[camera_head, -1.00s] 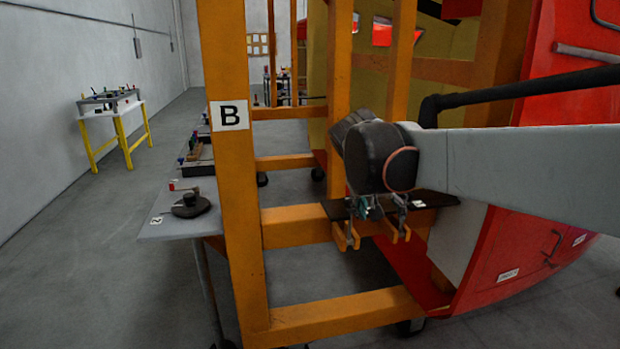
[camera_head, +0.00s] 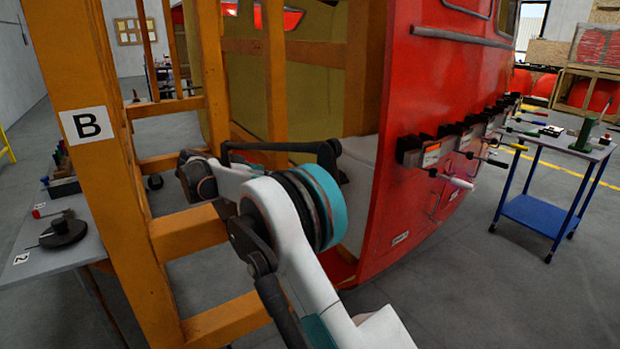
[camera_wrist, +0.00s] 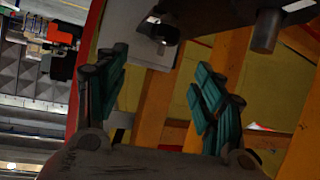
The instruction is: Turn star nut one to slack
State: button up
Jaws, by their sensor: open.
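My gripper (camera_wrist: 158,72) is open and empty in the wrist view, its two teal-padded fingers spread apart. Beyond the fingertips are a grey plate with a dark round part (camera_wrist: 163,30) and a grey cylinder (camera_wrist: 266,30); I cannot tell whether either is star nut one. Orange beams lie behind the fingers. In the head view my arm reaches in beside the orange frame (camera_head: 95,150), and its links hide the gripper's fingers. I cannot pick out star nut one in the head view.
The red nosecone (camera_head: 400,190) stands right of the frame, with several black brackets and handles (camera_head: 432,152) on its face. A blue trolley (camera_head: 540,213) with tools stands at the right. A grey table (camera_head: 30,262) with a dark disc (camera_head: 63,232) is at the left. Floor between nosecone and trolley is clear.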

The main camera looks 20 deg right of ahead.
jog(key=shift+w+d+f+m+h, duration=0.2)
jog(key=shift+w+f+m+h, duration=0.25)
jog(key=shift+w+f, duration=0.3)
jog(key=b+x, duration=0.4)
jog(key=x, duration=0.9)
jog(key=shift+d+f, duration=0.2)
jog(key=shift+f, duration=0.1)
jog(key=c, duration=1.1)
